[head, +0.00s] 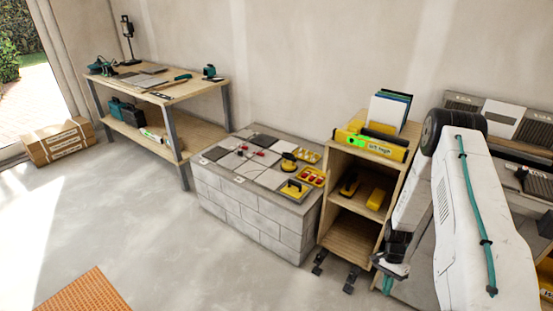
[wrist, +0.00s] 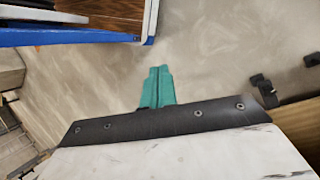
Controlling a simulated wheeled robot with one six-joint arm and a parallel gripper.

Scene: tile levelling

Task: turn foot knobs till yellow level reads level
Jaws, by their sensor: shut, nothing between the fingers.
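A yellow level (head: 370,147) with a bright green patch lies on top of the wooden shelf unit (head: 350,219). Its reading is too small to make out. Two black parts that look like foot knobs stand out at floor level in front of the unit, one on the left (head: 320,262) and one on the right (head: 348,286). They also show at the right of the wrist view (wrist: 262,92). My gripper (wrist: 154,70) has teal fingers pressed together, with nothing between them. It points down near the floor, right of the knobs and apart from them (head: 387,287).
A grey block plinth (head: 255,214) with tiles and yellow suction tools stands left of the unit. A workbench (head: 170,87) is farther left, an orange mat (head: 85,293) lies on the floor. Floor in front of the unit is clear. A blue-edged thing (wrist: 70,37) crosses the wrist view's top left.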

